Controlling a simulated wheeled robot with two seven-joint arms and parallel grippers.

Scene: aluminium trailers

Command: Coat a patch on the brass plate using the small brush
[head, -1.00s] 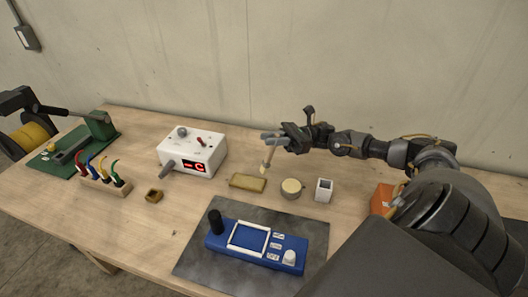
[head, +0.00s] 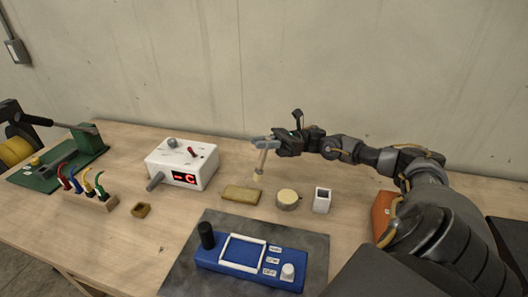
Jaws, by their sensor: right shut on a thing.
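My right gripper (head: 266,142) is shut on the small brush (head: 262,160), which has a pale handle and hangs nearly upright with its bristles down. The bristle tip appears just beyond and right of the brass plate (head: 241,194), a flat dull-yellow rectangle lying on the wooden table. The tip seems apart from the plate, though its exact height is hard to tell. A round tin (head: 287,199) with a cream top stands right of the plate. My left gripper is not in view.
A white open-topped holder (head: 322,200) stands right of the tin. A white box with a red display (head: 182,164) is left of the plate. A blue device (head: 250,262) lies on a dark mat (head: 315,250) in front. An orange block (head: 383,210) is near my right arm.

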